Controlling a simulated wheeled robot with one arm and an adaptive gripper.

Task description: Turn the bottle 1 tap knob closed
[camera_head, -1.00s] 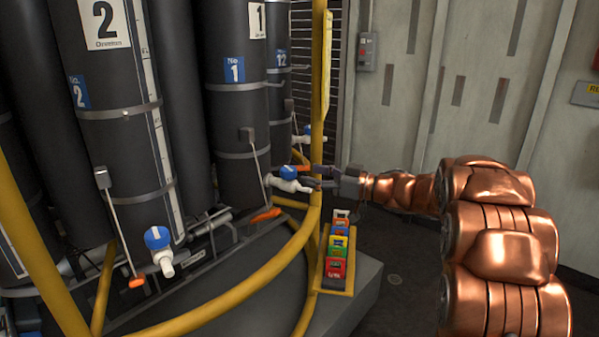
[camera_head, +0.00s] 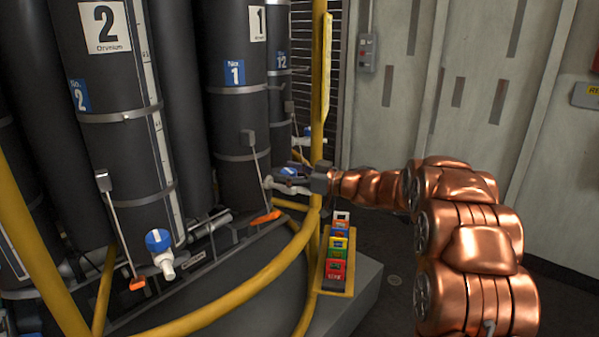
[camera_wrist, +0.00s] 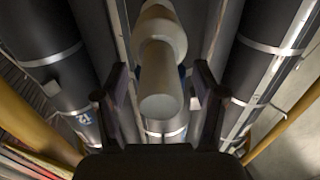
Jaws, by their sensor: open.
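Bottle 1 (camera_head: 237,115) is a tall dark cylinder with a blue "1" label. Its tap has a white body (camera_head: 270,183) and a blue knob (camera_head: 289,171), partly covered by my gripper (camera_head: 290,177). My gripper reaches in from the right with its fingers around the tap. In the wrist view, the white tap body (camera_wrist: 161,90) lies between the two open fingers (camera_wrist: 160,78), with a visible gap on each side. Only slivers of blue show behind the white body there, so the knob's angle cannot be told.
Bottle 2 (camera_head: 112,80) stands left, with its own blue-knobbed tap (camera_head: 158,240). A yellow rail (camera_head: 250,285) curves in front, and a yellow post (camera_head: 317,110) rises near my gripper. A tray of coloured blocks (camera_head: 337,260) sits below. Open floor lies right.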

